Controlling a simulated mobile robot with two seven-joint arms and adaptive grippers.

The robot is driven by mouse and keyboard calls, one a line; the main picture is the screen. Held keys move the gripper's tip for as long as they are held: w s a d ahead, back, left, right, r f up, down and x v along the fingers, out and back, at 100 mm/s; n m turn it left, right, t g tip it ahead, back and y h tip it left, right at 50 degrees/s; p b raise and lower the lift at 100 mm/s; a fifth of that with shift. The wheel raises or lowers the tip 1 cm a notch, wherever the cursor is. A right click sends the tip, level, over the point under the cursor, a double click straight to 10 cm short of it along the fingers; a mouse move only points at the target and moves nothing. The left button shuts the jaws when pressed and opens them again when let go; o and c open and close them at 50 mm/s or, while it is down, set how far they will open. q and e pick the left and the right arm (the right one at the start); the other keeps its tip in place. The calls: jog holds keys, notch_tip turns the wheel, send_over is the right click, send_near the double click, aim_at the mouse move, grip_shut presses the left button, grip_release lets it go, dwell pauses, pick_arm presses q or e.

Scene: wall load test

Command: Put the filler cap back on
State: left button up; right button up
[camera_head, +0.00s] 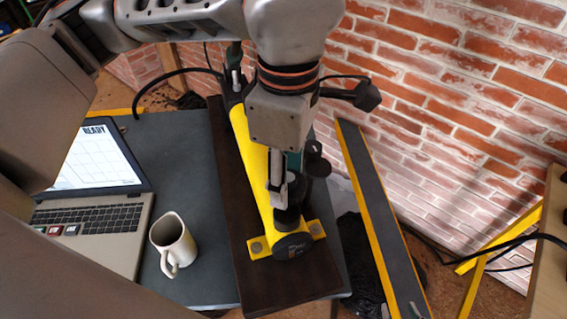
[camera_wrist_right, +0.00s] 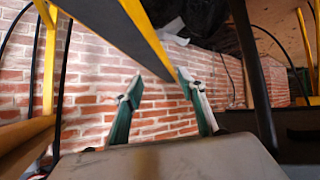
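A yellow tube (camera_head: 250,165) with a black end (camera_head: 294,246) lies along a dark brown board. A round black piece (camera_head: 288,218) sits on top near its front end; I cannot tell if it is the filler cap. A dark knob-like part (camera_head: 316,160) shows just right of the gripper.
A laptop (camera_head: 95,217) and a beige mug (camera_head: 173,243) stand on the grey table (camera_head: 200,285), left of the brown board (camera_head: 300,289). A black-and-yellow beam (camera_head: 380,225) leans at the right before the brick wall (camera_head: 440,110). A black bag (camera_head: 357,265) lies beside the table.

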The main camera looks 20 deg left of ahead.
pick_arm(q)
jog(key=shift+s+f+b, duration=0.1)
jog(key=shift+f+b, duration=0.2)
jog(key=shift+f, duration=0.25)
jog(key=shift+f+b, duration=0.95)
jog(key=shift+f, duration=1.25)
jog(key=shift+f+b, duration=0.45)
jog(key=shift+f, duration=0.05)
jog(key=shift+f, duration=0.15)
dwell(0.4)
